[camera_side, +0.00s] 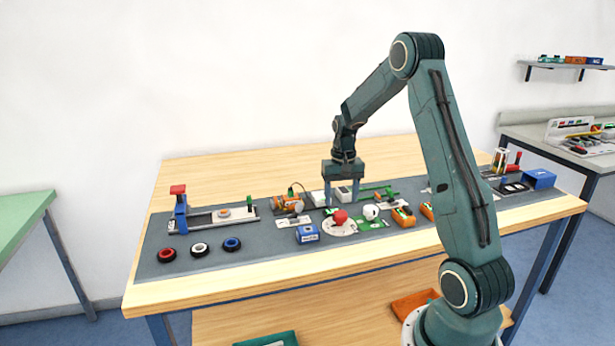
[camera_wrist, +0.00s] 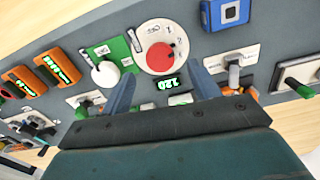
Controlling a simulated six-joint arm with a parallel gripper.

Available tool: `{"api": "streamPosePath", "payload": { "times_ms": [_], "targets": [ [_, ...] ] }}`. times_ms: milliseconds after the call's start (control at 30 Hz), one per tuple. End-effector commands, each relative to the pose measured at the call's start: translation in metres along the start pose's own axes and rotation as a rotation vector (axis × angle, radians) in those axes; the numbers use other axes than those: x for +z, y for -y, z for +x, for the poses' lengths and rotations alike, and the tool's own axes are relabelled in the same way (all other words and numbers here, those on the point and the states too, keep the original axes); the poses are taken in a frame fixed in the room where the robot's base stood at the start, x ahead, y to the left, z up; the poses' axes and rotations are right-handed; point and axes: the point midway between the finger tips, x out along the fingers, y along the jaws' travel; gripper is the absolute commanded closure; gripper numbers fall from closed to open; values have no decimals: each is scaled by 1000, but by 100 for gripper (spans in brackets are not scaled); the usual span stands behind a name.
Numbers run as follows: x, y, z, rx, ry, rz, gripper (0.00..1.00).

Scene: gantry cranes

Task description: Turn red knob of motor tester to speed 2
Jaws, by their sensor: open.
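The red knob (camera_side: 340,216) stands on a white round dial (camera_side: 340,229) near the middle of the grey mat. In the wrist view the red knob (camera_wrist: 160,57) sits at the top centre, on the white dial (camera_wrist: 150,34) with small markings too fine to read. My gripper (camera_side: 342,198) points down just behind the red knob in the side view, open and empty. In the wrist view my gripper (camera_wrist: 164,76) has its fingertips spread on either side, short of the knob. A small lit green display (camera_wrist: 169,83) lies between the fingers.
A white knob (camera_side: 371,212) on a green plate is right of the dial. A blue box (camera_side: 307,233) stands to its left. Orange devices (camera_side: 403,217) lie further right. Three coloured rings (camera_side: 200,249) lie at the left, with bare mat between.

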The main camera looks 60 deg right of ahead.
Motion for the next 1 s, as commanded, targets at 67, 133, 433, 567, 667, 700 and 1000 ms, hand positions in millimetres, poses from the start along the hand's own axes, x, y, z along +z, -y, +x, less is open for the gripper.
{"api": "streamPosePath", "payload": {
  "times_ms": [67,133,433,567,667,700,1000],
  "targets": [
    [-1,0,-16,-1,-5,0,39],
    [-1,0,-28,-1,-4,0,39],
    [0,0,-73,0,-2,0,39],
    [0,0,-84,0,-2,0,39],
    [0,0,-88,0,-2,0,39],
    [0,0,-89,0,-1,0,39],
    [0,0,-90,0,0,0,39]
  ]
}}
